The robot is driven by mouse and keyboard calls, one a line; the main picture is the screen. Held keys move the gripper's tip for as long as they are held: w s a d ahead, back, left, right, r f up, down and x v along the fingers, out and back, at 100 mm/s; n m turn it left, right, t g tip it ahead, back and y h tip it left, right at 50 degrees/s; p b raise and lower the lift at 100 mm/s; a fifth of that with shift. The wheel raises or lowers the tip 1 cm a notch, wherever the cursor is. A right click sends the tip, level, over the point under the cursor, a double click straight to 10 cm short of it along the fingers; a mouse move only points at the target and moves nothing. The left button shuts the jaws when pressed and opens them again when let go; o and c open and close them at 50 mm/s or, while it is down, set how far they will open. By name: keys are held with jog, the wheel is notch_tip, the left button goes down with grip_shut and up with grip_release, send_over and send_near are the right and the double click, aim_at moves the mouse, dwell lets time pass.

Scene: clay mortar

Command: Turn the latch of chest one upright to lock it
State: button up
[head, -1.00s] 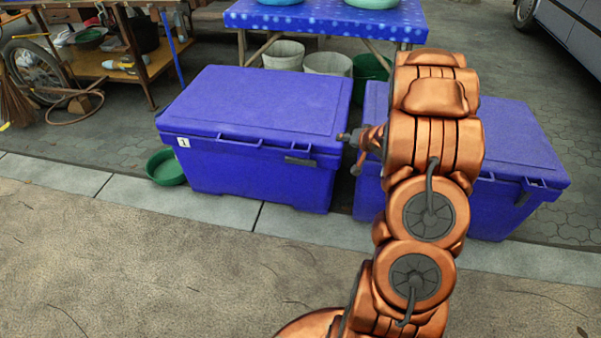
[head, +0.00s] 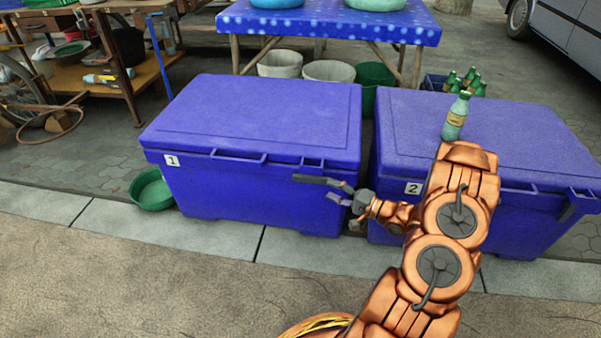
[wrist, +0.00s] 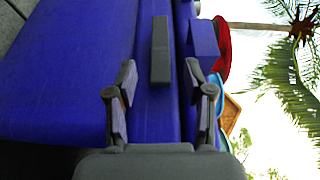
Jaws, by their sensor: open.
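Chest one (head: 250,120) is a blue lidded box with a "1" label, left of centre in the head view. Its dark latch (head: 308,179) lies horizontal on the front near the right end, below the lid edge. My gripper (head: 334,191) is at the right of the latch, pointing left along the chest front, open and empty. In the wrist view, which is turned sideways, the latch (wrist: 160,45) is a grey bar with its near end between the spread fingertips (wrist: 160,72). Gaps show on both sides of it.
Chest two (head: 500,130), with a bottle (head: 456,116) on its lid, stands close on the right behind my arm. A green basin (head: 152,190) sits at chest one's left. A table with a blue cloth (head: 330,22) stands behind. The pavement in front is clear.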

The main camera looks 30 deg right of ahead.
aim_at(314, 181)
jog(key=shift+b+x, duration=1.35)
jog(key=shift+x, duration=2.95)
grip_shut()
